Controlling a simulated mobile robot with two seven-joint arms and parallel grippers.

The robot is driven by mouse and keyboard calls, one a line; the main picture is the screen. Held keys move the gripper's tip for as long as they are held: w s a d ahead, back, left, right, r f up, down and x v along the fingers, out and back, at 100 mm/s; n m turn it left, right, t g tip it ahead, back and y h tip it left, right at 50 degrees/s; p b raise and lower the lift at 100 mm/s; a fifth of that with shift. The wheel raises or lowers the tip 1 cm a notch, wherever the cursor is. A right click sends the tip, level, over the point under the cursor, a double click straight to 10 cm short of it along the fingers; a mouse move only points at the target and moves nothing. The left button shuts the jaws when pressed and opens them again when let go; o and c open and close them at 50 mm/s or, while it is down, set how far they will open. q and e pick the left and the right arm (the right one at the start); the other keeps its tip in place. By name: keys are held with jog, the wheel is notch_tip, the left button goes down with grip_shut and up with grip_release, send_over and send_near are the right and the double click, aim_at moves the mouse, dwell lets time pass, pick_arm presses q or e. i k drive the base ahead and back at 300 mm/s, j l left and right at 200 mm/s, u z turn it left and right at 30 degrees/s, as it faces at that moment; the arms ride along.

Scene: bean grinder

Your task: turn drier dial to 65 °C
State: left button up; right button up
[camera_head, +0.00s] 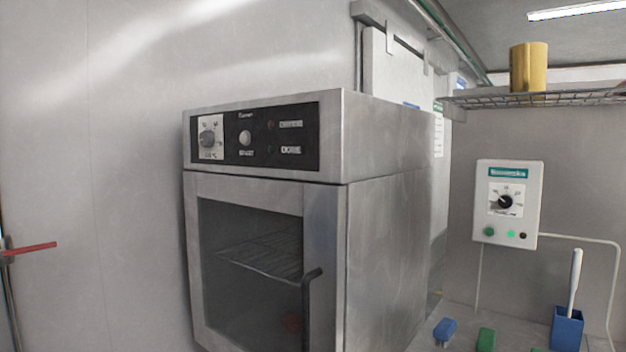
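A steel cabinet with a glass door (250,270) stands in the middle, with a black control panel (258,157) across its top front. Which of the two is the drier dial I cannot tell from labels. Neither of my grippers is in view.
A round silver knob (245,137) sits right of the grey dial. The cabinet's dark door handle (308,305) sticks out in front. A red bar (32,248) juts in at the left edge. A wire shelf (560,98) holds a yellow container (528,67); a blue holder (566,328) stands below.

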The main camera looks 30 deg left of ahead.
aim_at(206, 138)
jog(key=u, duration=1.3)
